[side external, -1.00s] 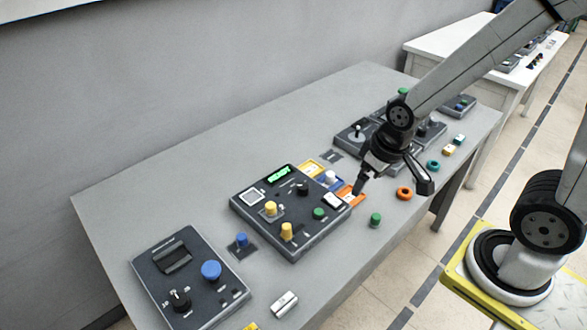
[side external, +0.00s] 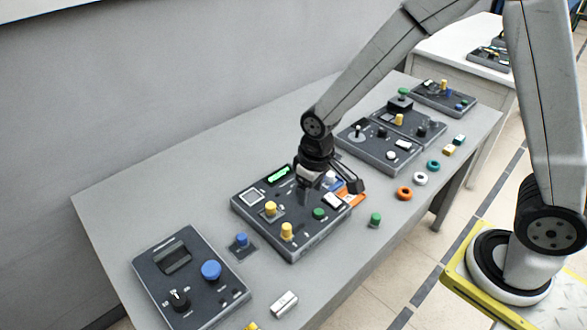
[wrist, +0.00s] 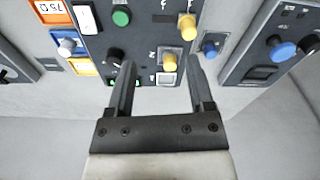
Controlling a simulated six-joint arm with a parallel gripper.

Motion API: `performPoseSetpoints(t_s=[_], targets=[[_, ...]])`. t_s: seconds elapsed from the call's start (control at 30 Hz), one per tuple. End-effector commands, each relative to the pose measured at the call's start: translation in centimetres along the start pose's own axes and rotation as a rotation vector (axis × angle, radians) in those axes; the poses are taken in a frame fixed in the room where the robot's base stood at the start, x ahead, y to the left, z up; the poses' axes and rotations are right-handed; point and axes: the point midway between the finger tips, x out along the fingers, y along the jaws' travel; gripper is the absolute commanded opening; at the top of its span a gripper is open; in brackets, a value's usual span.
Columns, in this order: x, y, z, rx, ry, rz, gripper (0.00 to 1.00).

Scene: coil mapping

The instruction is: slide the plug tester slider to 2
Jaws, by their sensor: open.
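A dark panel (side external: 262,232) with a lit green display (side external: 279,174) sits mid-table. It carries two yellow knobs, one farther back (side external: 270,208) and one nearer the front edge (side external: 287,230). In the wrist view they are the lower yellow knob (wrist: 170,61) and the upper yellow knob (wrist: 187,27). Small white marks lie beside them. No label names the plug tester, and I cannot tell which knob is its slider. My gripper (side external: 303,194) is over this panel, near the black knob (wrist: 114,56). Its jaws (wrist: 160,64) are open and empty, apart from both yellow knobs.
A green button (side external: 319,213) and orange and blue blocks (side external: 351,199) crowd the panel's right side. Another panel (side external: 190,285) with a blue knob stands front left, and more panels (side external: 375,150) stand behind. The table's left back (side external: 160,190) is clear.

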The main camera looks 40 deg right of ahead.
Motion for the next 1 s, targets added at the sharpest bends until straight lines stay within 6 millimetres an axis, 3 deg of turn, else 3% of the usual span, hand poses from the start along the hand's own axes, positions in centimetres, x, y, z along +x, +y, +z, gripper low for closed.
performPoseSetpoints(t_s=[0.1, 0.33, 0.77, 1.0], targets=[[1.7, -1.8, -1.5, -0.038, -0.034, -0.002, 0.68], [3.6, -3.8, -2.9, -0.078, -0.07, -0.001, 0.68], [4.3, -4.1, -3.1, -0.083, -0.076, -0.001, 0.68], [6.0, -4.1, -3.0, -0.083, -0.078, -0.001, 0.68]])
